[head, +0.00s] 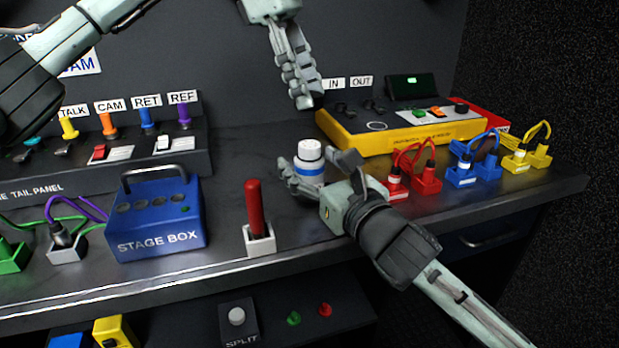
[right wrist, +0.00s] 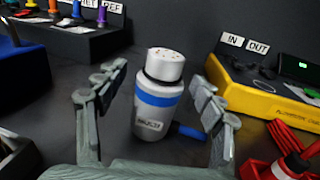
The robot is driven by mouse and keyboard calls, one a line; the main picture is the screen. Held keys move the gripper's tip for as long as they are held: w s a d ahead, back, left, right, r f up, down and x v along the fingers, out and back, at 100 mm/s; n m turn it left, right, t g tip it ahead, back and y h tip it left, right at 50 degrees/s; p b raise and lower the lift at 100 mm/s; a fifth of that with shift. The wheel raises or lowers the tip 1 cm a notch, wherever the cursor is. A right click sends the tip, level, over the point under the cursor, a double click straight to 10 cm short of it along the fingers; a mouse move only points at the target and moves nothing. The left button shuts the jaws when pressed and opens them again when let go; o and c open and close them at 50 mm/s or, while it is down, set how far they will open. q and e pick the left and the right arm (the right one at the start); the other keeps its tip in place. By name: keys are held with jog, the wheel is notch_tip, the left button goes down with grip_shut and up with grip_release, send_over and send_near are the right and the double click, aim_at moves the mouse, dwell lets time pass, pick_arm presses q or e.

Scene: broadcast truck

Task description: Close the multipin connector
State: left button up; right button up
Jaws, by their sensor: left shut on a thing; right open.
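The multipin connector (head: 310,163) is an upright white cylinder with a blue band on the bench. In the right wrist view the connector (right wrist: 156,98) shows small dots on its top, a dark ring under its head and a blue lever (right wrist: 188,131) low on its right side. My right gripper (head: 318,166) is open, with one finger on each side of the connector; gaps show beside it in the right wrist view. My left gripper (head: 303,97) is above and behind the connector, pointing down, its fingers together; what they hold is hidden.
A yellow panel box (head: 400,132) stands behind right. Red, blue and yellow plug blocks (head: 470,174) line the right side. A red-handled lever (head: 256,210) and the blue stage box (head: 160,222) stand left. The bench front edge runs below.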

jog(key=shift+w+a, duration=0.15)
jog(key=shift+w, duration=0.15)
grip_shut()
pick_arm(q)
send_over(319, 146)
jog(key=a, duration=0.2)
jog(key=shift+w+f, duration=0.2)
jog(key=shift+f, duration=1.05)
jog(key=shift+w+f, duration=0.15)
jog(key=shift+f, duration=1.05)
